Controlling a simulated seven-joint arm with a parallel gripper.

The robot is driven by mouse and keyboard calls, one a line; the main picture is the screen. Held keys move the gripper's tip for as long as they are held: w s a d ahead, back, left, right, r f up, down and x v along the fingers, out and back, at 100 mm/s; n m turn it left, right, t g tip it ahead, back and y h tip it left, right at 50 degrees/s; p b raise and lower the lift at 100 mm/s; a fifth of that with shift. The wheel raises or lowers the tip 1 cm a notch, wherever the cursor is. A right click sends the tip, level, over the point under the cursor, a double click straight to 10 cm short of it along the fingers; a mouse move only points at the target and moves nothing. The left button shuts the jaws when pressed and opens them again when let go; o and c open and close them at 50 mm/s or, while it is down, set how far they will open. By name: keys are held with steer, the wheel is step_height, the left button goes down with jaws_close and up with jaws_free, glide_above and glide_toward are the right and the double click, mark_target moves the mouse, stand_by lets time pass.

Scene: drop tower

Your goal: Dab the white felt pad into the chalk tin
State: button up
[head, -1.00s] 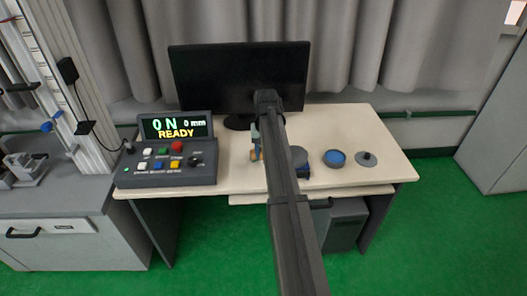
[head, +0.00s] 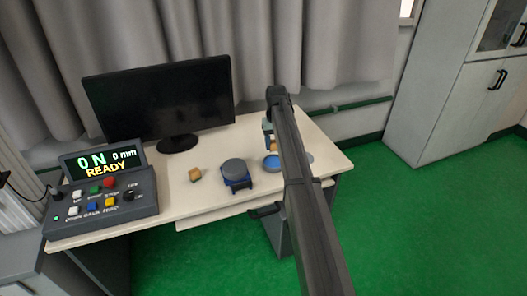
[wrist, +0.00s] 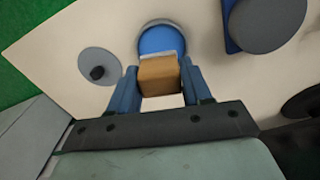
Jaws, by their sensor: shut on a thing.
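My gripper (wrist: 158,88) is shut on a tan block (wrist: 160,76), with one blue finger on each side. A thin white layer, the white felt pad (wrist: 160,55), shows along the block's far edge in the wrist view. The chalk tin (wrist: 160,38) is round with a pale rim and blue inside. The block overlaps the tin's near part in the wrist view; I cannot tell the height between them. In the head view the tin (head: 270,162) sits on the desk, with the held block (head: 273,145) just above it in the picture, partly hidden by my arm.
A grey lid with a dark knob (wrist: 98,70) lies beside the tin. A blue device with a round grey top (head: 235,172) stands to the left, and another tan block (head: 195,174) beyond it. A control box (head: 100,200) and monitor (head: 160,95) occupy the desk's left and back.

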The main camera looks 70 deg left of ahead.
steer(key=shift+w+a+n, duration=0.1)
steer(key=shift+a+n, duration=0.3)
steer(key=shift+a, duration=0.1)
steer(key=shift+n, duration=0.7)
steer(key=shift+f, duration=0.15)
steer(key=shift+f, duration=2.8)
steer(key=shift+f, duration=0.6)
steer(key=shift+r, duration=3.55)
